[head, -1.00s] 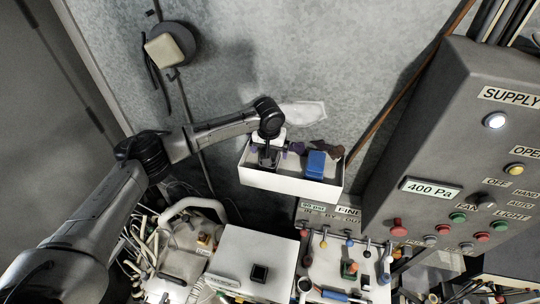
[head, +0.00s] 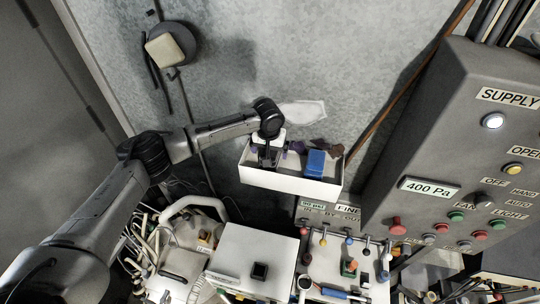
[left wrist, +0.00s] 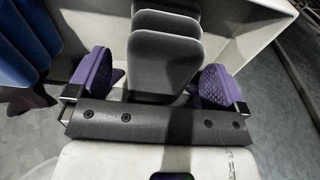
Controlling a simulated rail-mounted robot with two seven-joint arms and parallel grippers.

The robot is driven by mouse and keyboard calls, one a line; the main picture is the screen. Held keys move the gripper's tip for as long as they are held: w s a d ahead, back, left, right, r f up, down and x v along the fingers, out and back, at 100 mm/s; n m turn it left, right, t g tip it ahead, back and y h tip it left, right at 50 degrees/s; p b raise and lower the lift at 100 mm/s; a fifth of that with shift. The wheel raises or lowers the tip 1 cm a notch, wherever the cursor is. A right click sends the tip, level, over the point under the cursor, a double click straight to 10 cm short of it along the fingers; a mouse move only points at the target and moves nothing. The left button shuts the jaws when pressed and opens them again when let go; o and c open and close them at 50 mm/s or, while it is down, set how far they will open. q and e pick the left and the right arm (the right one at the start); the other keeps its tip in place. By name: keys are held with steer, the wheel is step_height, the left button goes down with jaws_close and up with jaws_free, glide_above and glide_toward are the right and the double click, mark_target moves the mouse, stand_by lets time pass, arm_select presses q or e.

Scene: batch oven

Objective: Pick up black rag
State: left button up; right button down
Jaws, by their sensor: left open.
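The black rag (left wrist: 162,62), dark grey to black with several upright folds, stands inside the white bin (head: 290,183) on the wall. My left gripper (left wrist: 157,82) has its purple fingertips apart, one on each side of the rag. The fingers look open, with a small gap to the folds. In the head view my left gripper (head: 268,154) reaches down into the left part of the bin and mostly hides the rag. My right gripper is not in view.
A blue folded cloth (head: 315,163) and a dark brownish cloth (head: 329,149) are in the bin to the right. The bin's walls are close around the gripper. A grey control panel (head: 440,150) stands at right. A white box (head: 250,255) lies below.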

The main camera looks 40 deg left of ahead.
arm_select(q)
steer(key=shift+f, duration=0.1)
stand_by(0.3)
steer(key=c, duration=1)
steer(key=shift+b, duration=0.35)
step_height(320, 180, up, 9)
steer(key=shift+r+b, duration=0.15)
steer(key=shift+b, duration=0.85)
steer(key=shift+r, duration=0.65)
